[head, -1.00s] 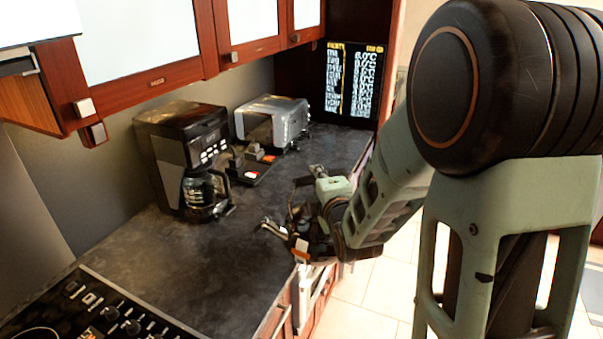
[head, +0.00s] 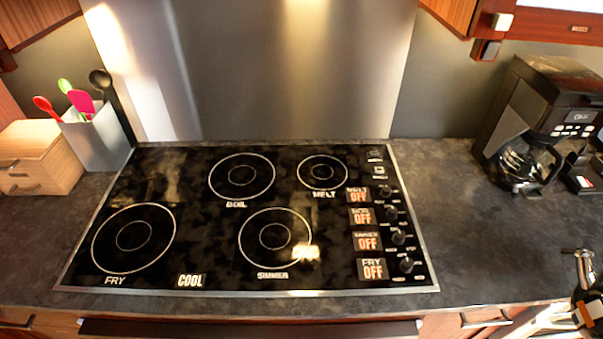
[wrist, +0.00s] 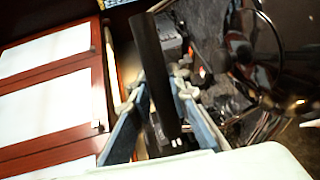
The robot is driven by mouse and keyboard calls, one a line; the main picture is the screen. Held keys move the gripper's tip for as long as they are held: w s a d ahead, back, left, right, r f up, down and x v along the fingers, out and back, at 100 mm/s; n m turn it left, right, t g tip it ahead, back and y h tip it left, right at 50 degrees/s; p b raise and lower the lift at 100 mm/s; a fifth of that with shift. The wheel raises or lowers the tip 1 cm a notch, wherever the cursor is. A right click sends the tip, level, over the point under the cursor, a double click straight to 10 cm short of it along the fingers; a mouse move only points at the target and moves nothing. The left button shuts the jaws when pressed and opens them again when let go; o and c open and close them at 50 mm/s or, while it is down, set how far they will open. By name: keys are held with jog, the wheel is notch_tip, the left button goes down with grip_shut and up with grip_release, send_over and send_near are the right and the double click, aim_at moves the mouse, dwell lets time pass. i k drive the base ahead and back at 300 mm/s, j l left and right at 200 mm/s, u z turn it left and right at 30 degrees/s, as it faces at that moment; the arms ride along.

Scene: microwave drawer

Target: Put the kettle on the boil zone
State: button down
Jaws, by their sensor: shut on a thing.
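The boil zone (head: 242,177) is the back-left ring of the black glass cooktop in the head view, marked BOIL. It is empty. My gripper (wrist: 153,112) is shut on a long black handle (wrist: 153,55) in the wrist view, apparently the kettle's. A dark glossy rounded surface (wrist: 285,45) beside it may be the kettle's body; its outline is cut off. In the head view only part of my gripper (head: 580,258) shows at the right edge, over the counter's front, and I cannot make out a kettle there.
The cooktop's other zones are bare, with knobs (head: 398,237) along its right side. A coffee maker (head: 545,115) stands on the right of the counter. A utensil holder (head: 97,135) and a wooden box (head: 30,158) stand at the left.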

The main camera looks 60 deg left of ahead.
aim_at(235, 175)
jog(key=k+l+u, duration=0.1)
jog(key=k, duration=0.25)
jog(key=k+l+u, duration=0.15)
jog(key=k, duration=0.25)
jog(key=k+j+u, duration=0.25)
jog(key=k+j, duration=0.3)
jog(key=k+j+u, duration=0.2)
jog(key=j, duration=0.75)
jog(key=i+j, duration=0.2)
jog(key=j, duration=0.15)
jog(key=i+j+u, duration=0.15)
jog(key=j, duration=0.15)
